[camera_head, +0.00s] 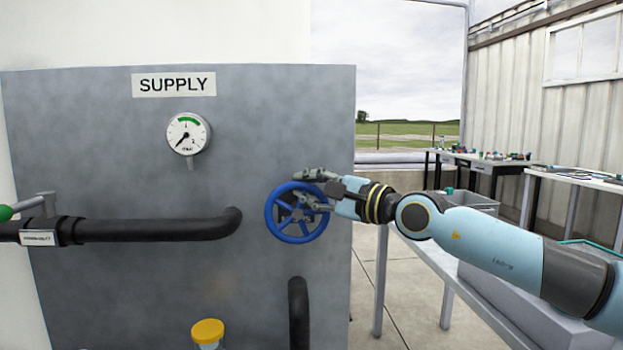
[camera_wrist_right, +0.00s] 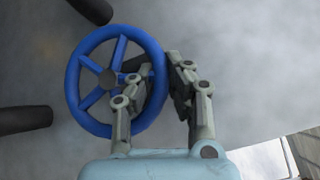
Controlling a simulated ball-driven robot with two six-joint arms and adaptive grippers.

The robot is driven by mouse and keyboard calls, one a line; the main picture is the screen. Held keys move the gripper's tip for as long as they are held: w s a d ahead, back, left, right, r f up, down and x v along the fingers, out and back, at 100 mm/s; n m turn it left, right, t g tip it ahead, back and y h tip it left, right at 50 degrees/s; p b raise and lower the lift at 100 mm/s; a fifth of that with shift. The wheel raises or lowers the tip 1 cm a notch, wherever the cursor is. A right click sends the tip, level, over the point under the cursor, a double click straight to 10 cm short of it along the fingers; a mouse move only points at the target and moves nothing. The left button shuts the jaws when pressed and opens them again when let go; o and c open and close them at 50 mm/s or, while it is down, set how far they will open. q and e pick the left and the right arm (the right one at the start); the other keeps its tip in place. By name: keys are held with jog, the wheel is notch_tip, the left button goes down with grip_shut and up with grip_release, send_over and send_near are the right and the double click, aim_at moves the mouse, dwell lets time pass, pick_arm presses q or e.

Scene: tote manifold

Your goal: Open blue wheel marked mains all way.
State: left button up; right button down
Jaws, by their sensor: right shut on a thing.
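A blue spoked handwheel (camera_head: 291,235) stands on the front of the grey panel (camera_head: 100,130), right of its middle. No "mains" mark is readable on or near it. My right gripper (camera_head: 305,192) reaches in from the right and is shut on the wheel's rim at its upper right. In the right wrist view the blue wheel (camera_wrist_right: 74,82) fills the left middle. There the right gripper (camera_wrist_right: 163,85) has one finger inside the rim and one outside. My left gripper is not in view.
A "SUPPLY" sign (camera_head: 174,84) and a round gauge (camera_head: 188,133), needle pointing lower left, are on the panel. A black pipe (camera_head: 150,229) runs left of the wheel, another (camera_head: 298,315) below. A yellow-capped item (camera_head: 208,331) stands at the bottom. Tables (camera_head: 480,163) stand right.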

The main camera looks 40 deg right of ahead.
jog(key=shift+f, duration=0.2)
dwell(0.3)
jog(key=c, duration=1.3)
grip_release()
jog(key=shift+r, duration=0.1)
